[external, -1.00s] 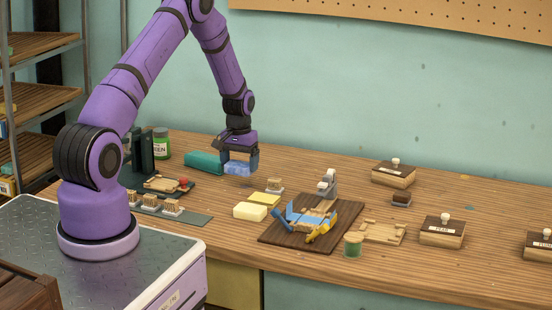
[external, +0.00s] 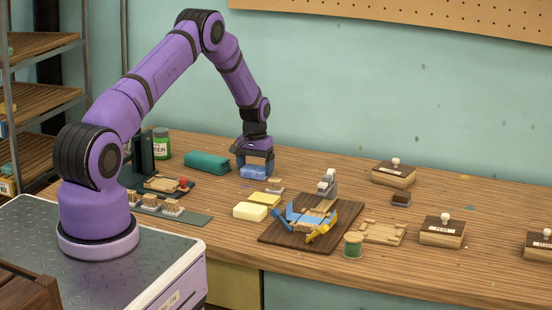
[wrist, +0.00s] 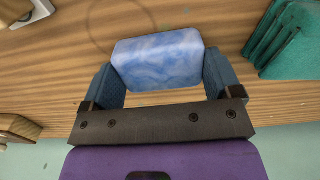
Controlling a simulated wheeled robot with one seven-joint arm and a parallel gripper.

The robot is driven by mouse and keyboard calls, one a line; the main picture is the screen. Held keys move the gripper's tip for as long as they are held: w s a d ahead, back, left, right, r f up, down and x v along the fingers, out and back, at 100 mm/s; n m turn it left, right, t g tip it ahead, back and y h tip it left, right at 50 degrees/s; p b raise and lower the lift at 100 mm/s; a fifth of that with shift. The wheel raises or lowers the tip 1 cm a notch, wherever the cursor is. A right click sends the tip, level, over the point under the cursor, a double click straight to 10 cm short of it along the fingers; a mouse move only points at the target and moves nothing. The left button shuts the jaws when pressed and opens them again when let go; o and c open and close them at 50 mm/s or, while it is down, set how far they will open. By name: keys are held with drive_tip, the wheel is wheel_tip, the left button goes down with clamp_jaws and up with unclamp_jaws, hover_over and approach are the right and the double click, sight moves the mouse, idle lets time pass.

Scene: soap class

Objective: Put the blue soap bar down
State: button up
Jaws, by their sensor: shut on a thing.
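The blue soap bar (external: 255,172) has a marbled blue and white surface. It is held between the fingers of my gripper (external: 255,164), low over the wooden table behind the yellow soap bars. In the wrist view the soap bar (wrist: 158,60) lies between the two blue-grey finger pads of my gripper (wrist: 162,82), which is shut on it. The bar looks about level. I cannot tell whether its underside touches the table.
A teal block (external: 207,162) lies just left of the gripper. A dark board (external: 272,235) with a blue and yellow clamp stands further right. The table behind is mostly clear.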

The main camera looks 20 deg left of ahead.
drive_tip(key=o, duration=0.8)
wheel_tip(320, 180, up, 13)
wheel_tip(320, 180, up, 18)
drive_tip(key=t, duration=0.1)
hover_over(255, 168)
drive_tip(key=s+a, duration=0.1)
drive_tip(key=s, duration=0.7)
drive_tip(key=s+a+r+t, duration=0.2)
drive_tip(key=s+r, duration=1)
drive_tip(key=s, duration=0.1)
drive_tip(key=s+r+t, duration=0.1)
drive_tip(key=s+r, duration=0.2)
drive_tip(key=s, duration=0.6)
drive_tip(key=s+r, duration=0.3)
drive_tip(key=s, duration=0.6)
drive_tip(key=shift+t, duration=0.6)
drive_tip(key=shift+s+a+f, duration=0.2)
drive_tip(key=shift+s+f, duration=0.25)
drive_tip(key=shift+s, duration=1.9)
drive_tip(key=shift+s+a+f, duration=0.25)
drive_tip(key=shift+s+f, duration=0.25)
drive_tip(key=shift+s, duration=1.9)
drive_tip(key=shift+s+a+f, duration=0.2)
drive_tip(key=shift+s+f, duration=0.25)
drive_tip(key=shift+s, duration=1.9)
